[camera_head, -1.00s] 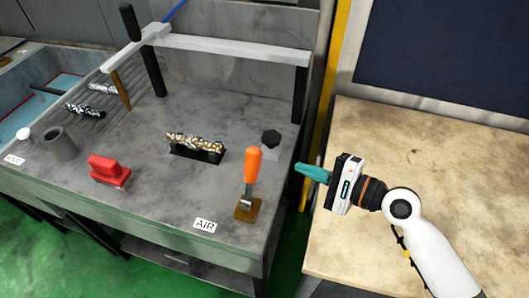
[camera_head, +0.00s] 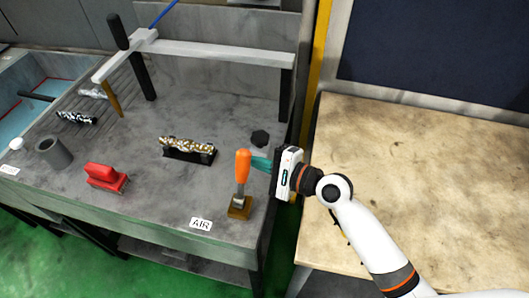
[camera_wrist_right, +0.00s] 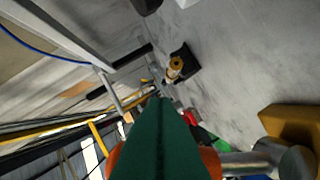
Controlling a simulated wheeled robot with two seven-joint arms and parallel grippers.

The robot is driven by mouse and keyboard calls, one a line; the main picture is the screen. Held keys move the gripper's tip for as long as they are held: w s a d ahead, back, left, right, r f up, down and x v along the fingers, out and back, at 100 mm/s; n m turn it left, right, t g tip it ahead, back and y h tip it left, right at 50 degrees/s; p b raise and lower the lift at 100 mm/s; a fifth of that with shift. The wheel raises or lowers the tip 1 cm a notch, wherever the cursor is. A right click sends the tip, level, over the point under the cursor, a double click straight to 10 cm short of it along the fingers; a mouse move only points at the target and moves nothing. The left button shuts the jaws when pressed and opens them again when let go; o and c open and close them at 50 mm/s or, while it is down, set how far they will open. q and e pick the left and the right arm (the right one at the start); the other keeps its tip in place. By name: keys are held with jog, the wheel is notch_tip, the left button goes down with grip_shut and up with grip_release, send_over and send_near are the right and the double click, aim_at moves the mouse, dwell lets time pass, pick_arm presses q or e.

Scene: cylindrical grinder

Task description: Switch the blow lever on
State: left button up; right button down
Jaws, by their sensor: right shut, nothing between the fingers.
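The blow lever (camera_head: 242,166) has an orange handle on a metal stem and a brown base (camera_head: 240,207), beside the AIR label (camera_head: 201,223). The handle stands nearly upright. My right gripper (camera_head: 259,163) is shut and empty, its teal fingers pointing left at the upper part of the handle. The tips are beside it; I cannot tell whether they touch. In the right wrist view, the shut fingers (camera_wrist_right: 162,135) cover the middle of the orange handle (camera_wrist_right: 210,160), which shows on both sides of them. The stem and brown base (camera_wrist_right: 292,125) lie at the right. My left gripper is not in view.
A dark knob (camera_head: 260,138) is behind my gripper. A white bar (camera_head: 215,49) spans the back. The beige table (camera_head: 430,190) is clear.

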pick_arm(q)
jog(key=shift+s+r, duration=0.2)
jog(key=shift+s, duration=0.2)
pick_arm(e)
jog(key=shift+s+a+r, duration=0.15)
jog(key=shift+s+r, duration=0.05)
jog(key=shift+s, duration=0.2)
jog(key=shift+s+r, duration=0.1)
jog(key=shift+s, duration=0.05)
